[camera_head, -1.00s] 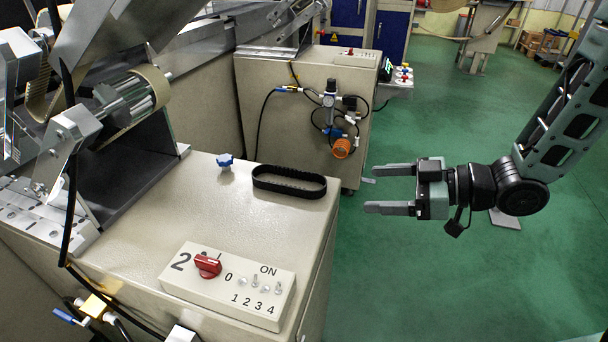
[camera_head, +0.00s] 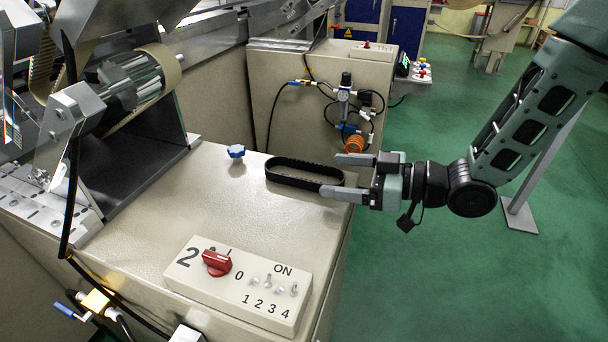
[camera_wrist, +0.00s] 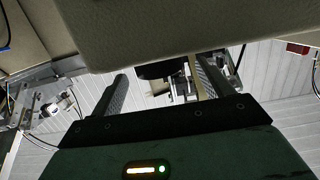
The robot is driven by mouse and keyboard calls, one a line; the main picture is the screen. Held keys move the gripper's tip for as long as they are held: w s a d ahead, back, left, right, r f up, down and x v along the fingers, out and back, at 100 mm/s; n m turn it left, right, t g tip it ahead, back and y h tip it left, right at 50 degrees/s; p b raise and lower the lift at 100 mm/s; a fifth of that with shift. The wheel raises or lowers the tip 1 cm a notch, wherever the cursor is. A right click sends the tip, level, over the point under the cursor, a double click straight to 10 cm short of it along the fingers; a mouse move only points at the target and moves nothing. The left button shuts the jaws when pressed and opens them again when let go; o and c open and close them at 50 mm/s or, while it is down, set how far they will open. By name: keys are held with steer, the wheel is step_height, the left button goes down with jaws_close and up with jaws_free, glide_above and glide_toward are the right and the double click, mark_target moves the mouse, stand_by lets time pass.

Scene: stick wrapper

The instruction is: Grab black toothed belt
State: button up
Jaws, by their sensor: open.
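The black toothed belt (camera_head: 290,178) lies as a flattened oval loop on the beige machine top (camera_head: 200,215), near its right edge. My gripper (camera_head: 345,176) is open at the right end of the belt, with one finger on the far side and one on the near side in the head view. The fingertips reach the belt's right end or overlap it in the picture; I cannot tell whether they touch it. In the wrist view both fingers of my gripper (camera_wrist: 155,85) are spread, and the belt cannot be made out there.
A blue star knob (camera_head: 236,152) stands on the machine top left of the belt. A control box (camera_head: 240,285) with a red rotary switch (camera_head: 216,262) sits in front. A roller assembly (camera_head: 135,85) rises at the left. Green floor (camera_head: 430,270) lies open to the right.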

mark_target(316, 172)
steer(key=x, duration=0.5)
steer(key=shift+a+r+b, duration=0.1)
steer(key=shift+a+b, duration=0.05)
steer(key=shift+b, duration=0.15)
steer(key=c, duration=1.1)
